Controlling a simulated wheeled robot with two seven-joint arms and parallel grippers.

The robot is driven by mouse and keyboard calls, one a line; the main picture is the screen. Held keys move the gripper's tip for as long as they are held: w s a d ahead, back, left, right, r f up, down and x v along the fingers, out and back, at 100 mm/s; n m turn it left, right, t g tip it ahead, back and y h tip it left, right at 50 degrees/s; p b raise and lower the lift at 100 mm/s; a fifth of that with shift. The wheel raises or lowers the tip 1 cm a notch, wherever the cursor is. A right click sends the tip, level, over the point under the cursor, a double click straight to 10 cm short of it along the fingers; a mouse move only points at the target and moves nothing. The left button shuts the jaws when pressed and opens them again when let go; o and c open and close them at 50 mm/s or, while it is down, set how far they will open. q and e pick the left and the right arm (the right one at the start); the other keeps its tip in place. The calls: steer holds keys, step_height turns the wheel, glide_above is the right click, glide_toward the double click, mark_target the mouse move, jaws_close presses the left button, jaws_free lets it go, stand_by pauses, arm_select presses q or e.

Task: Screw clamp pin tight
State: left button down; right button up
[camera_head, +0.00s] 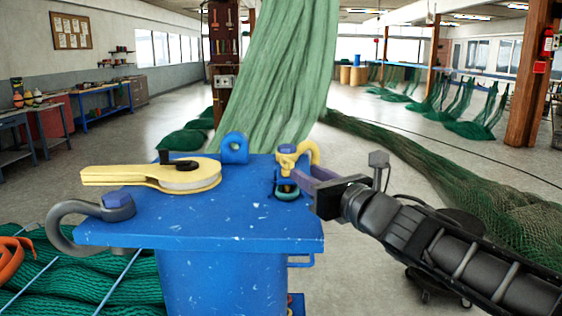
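A yellow clamp (312,150) with a curved arm stands at the back right corner of the blue bench top (235,225). Its pin has a blue-violet head (287,149), upright on a yellow collar. Below it is a teal, cup-like ring (287,190) at the bench edge. My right gripper (300,177) reaches in from the right, its violet-grey fingers close beside the clamp, just below the pin head. The fingertips are partly hidden behind the clamp, so I cannot tell whether they grip or touch it. My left gripper is not in view.
A yellow pulley block (160,176) lies on the bench top. A grey shackle (88,215) with a blue-headed pin overhangs the left edge. A blue eye (234,148) stands at the back edge. Green netting hangs behind (285,70) and lies on the floor at right (450,180).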

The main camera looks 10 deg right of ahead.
mark_target(292, 165)
steer(key=shift+s+d+r, duration=0.1)
steer(key=shift+s+d, duration=0.05)
steer(key=shift+s, duration=0.05)
steer(key=shift+w+a, duration=0.25)
steer(key=shift+w, duration=0.35)
steer(key=b+x, duration=0.1)
steer(key=x, duration=0.6)
jaws_close()
